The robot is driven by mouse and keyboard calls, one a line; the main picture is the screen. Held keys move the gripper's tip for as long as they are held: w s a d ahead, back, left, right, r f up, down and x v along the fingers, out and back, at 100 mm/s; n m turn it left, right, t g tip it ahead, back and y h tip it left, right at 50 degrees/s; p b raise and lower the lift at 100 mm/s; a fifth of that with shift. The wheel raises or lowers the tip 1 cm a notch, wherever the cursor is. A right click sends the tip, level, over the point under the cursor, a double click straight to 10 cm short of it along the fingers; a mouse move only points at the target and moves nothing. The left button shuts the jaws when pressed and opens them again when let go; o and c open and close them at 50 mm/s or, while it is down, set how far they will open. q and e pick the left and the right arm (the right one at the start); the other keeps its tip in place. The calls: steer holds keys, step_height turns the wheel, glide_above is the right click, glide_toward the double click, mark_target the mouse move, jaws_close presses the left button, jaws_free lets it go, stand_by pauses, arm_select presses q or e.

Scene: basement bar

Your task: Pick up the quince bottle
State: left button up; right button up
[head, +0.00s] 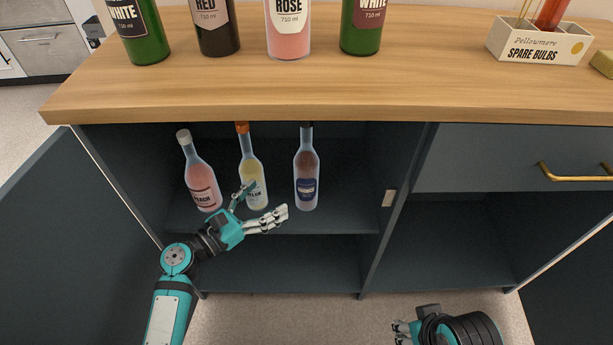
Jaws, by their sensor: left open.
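Three bottles stand on the upper shelf inside the open cabinet. The left one (202,178) is pink with a white cap and a label that seems to read "Peach". The middle one (251,166) is yellow with an orange cap; its label is partly hidden by my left gripper. The right one (306,171) is pale mauve with a dark cap and a blue label too small to read. I cannot tell by label which is the quince bottle. My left gripper (267,200) is open, in front of the middle bottle's lower part. My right gripper (401,332) is low, outside the cabinet.
The wooden counter (330,98) overhangs the cabinet and holds several wine bottles and a spare bulbs box (537,45). An open door (70,240) stands left of the compartment. A divider (396,205) is on its right. A drawer with a brass handle (575,178) is further right.

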mark_target(297, 177)
arm_select(q)
steer(key=b+x, duration=0.1)
steer(key=x, duration=0.7)
steer(key=shift+f, duration=0.15)
steer(key=shift+w+d, duration=0.2)
steer(key=shift+w, duration=0.05)
steer(key=x, duration=0.1)
steer(key=b+x, duration=0.1)
steer(key=x, duration=0.1)
steer(key=b+x, duration=0.1)
steer(key=shift+w+d+f, duration=0.2)
steer(key=shift+w+f, duration=0.1)
steer(key=shift+w+d, duration=0.15)
arm_select(e)
steer(key=w+a+r+t+y, duration=0.1)
steer(key=w+a+r+t, duration=0.1)
steer(key=w, duration=0.4)
steer(key=w+a+r+t+y, duration=0.1)
steer(key=w+a+r+t, duration=0.1)
steer(key=w+r+t, duration=0.2)
steer(key=w+t, duration=0.2)
steer(key=w, duration=0.1)
steer(key=shift+a+r, duration=0.25)
steer(key=shift+r, duration=0.1)
arm_select(q)
steer(key=shift+c, duration=0.2)
steer(key=c, duration=1.6)
steer(key=shift+r, duration=0.15)
jaws_close()
